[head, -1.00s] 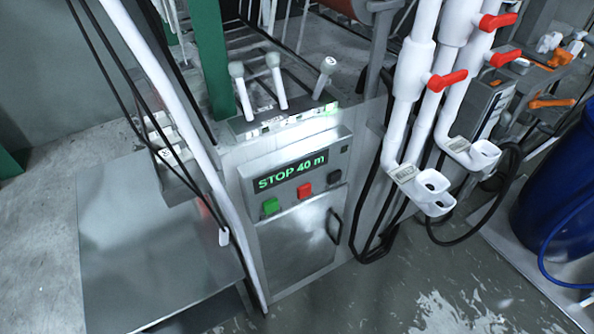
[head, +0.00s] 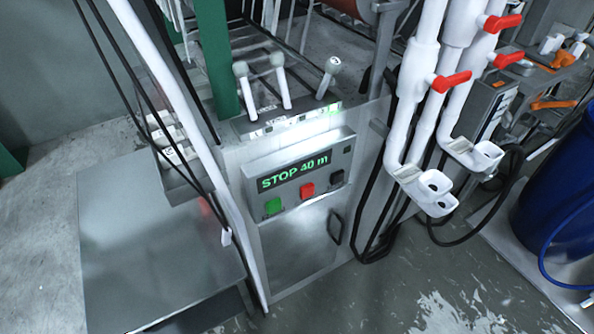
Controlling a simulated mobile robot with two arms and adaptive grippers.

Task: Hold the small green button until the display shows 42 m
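The display (head: 293,172) on the grey control panel shows "STOP 40 m" in green letters. The small green button (head: 273,206) is below the display on the left. A red button (head: 307,190) is to its right, and a black button (head: 337,177) is further right. Nothing touches or covers the green button. Neither of my grippers is in view.
Several levers with white knobs (head: 241,70) stand above the panel. White pipes with red valve handles (head: 449,81) rise to its right. A blue barrel (head: 560,200) stands at the far right. A bare metal surface (head: 150,240) lies to the left.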

